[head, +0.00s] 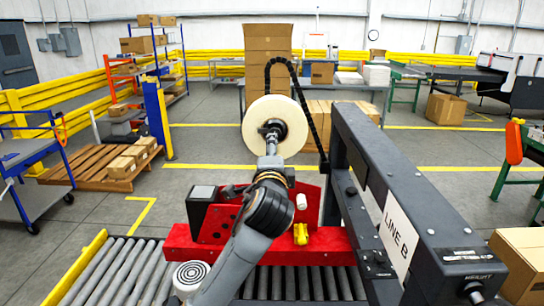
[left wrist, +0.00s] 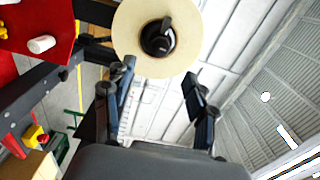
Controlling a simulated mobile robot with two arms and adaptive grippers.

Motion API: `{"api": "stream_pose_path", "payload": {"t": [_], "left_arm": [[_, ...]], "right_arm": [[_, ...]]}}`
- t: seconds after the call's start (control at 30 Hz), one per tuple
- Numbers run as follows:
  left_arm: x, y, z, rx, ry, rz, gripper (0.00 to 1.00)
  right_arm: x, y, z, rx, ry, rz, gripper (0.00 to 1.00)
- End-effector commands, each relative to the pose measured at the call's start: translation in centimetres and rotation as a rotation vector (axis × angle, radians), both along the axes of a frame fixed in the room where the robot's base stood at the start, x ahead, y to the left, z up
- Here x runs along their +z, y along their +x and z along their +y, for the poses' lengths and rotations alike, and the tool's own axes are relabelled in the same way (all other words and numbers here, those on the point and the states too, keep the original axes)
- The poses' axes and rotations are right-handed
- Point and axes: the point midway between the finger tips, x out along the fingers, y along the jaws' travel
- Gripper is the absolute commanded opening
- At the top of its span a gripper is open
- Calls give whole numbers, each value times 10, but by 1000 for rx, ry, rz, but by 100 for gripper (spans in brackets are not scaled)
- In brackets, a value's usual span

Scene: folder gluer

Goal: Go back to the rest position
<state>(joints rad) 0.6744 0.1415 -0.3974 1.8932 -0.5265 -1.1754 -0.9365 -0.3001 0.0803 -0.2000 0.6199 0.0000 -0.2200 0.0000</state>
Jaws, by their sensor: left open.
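My left arm comes in from the bottom of the head view and reaches up over the red unit. My left gripper (left wrist: 158,84) shows in the left wrist view with its two dark fingers spread and nothing between them. In the head view its fingers are hard to make out. A cream roll with a dark hub (head: 291,109) stands upright behind the end of the arm. The roll also shows at the top of the left wrist view (left wrist: 127,37), beyond the fingers. My right gripper is in neither view.
A red unit (head: 330,245) with a yellow part (head: 301,234) sits across the roller conveyor (head: 107,275). A dark frame marked LINE B (head: 397,232) runs along its right. A pallet (head: 75,164) with boxes is at left. Open floor lies beyond.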

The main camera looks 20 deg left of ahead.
Motion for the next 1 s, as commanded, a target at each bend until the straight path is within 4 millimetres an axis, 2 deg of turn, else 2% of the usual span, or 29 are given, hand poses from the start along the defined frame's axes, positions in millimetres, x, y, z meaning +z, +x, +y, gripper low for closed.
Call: {"api": "stream_pose_path", "payload": {"t": [0.2,0.57,0.67,0.77,0.83,0.97,1.0], "left_arm": [[0,-12,-3,0,0,1,56],[0,-12,-3,0,0,0,56],[-9,-9,-3,-1,-6,13,56],[-43,1,-4,-12,-30,59,56],[-84,9,-4,-23,-63,112,56],[-182,20,-4,-41,-155,232,56],[-213,20,-4,-43,-186,268,56]], "right_arm": [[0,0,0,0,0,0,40],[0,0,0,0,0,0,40],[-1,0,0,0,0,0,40],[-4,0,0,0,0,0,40],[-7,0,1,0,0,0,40],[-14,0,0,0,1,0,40],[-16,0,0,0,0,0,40]]}}
